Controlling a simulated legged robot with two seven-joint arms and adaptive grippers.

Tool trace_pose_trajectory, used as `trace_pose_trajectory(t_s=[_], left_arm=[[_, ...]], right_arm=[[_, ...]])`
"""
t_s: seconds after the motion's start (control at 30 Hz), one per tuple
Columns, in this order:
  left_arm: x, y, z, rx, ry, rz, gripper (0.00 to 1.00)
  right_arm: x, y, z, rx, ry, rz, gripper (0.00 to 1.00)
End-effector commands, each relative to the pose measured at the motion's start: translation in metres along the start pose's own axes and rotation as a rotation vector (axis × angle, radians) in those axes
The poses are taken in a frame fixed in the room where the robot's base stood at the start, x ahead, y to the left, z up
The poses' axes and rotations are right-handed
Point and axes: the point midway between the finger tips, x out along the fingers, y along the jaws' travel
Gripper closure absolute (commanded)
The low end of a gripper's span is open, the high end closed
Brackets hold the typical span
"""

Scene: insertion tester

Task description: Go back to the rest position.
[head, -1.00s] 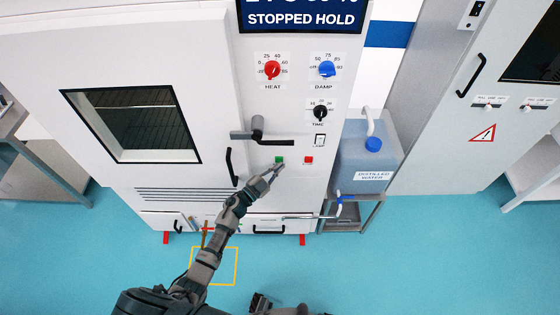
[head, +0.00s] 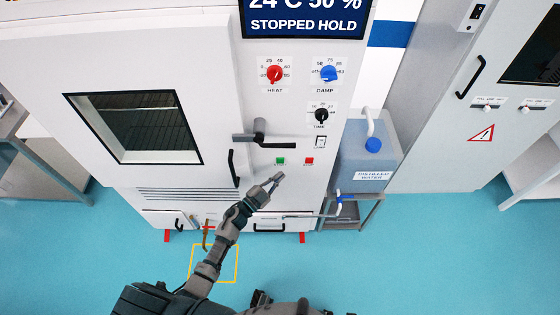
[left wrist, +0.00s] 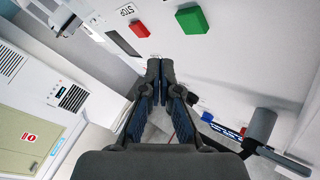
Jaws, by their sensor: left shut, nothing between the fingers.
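My left gripper (head: 277,179) is shut and empty in front of the white test chamber (head: 215,60), a little below its buttons. In the left wrist view its fingertips (left wrist: 160,68) are together, with the green button (left wrist: 192,20) and the red button (left wrist: 139,29) beyond them. In the head view the green button (head: 280,161) and red button (head: 309,161) show uncovered, apart from the gripper. My right gripper is not clearly in view; only dark parts of my body show at the bottom edge.
The chamber's display (head: 305,18) reads "STOPPED HOLD". A door lever (head: 262,137) and black handle (head: 233,168) stick out near the gripper. A distilled water tank (head: 367,160) stands on a cart at right. The blue floor (head: 430,260) is clear at lower right.

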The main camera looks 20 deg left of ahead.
Motion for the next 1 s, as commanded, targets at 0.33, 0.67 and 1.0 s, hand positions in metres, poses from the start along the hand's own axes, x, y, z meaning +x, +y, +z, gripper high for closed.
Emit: trace_pose_trajectory(t_s=[0.33, 0.67, 1.0], left_arm=[[-0.001, 0.001, 0.001, -0.003, 0.000, 0.001, 1.00], [-0.001, 0.001, 0.001, -0.004, -0.001, 0.001, 1.00], [-0.078, 0.066, 0.116, -0.215, -0.421, -0.080, 1.00]], right_arm=[[0.000, -0.001, 0.000, 0.000, 0.000, 0.001, 1.00], [0.000, -0.001, 0.000, 0.000, 0.000, 0.001, 1.00], [0.023, -0.002, 0.021, -0.003, -0.016, -0.001, 1.00]])
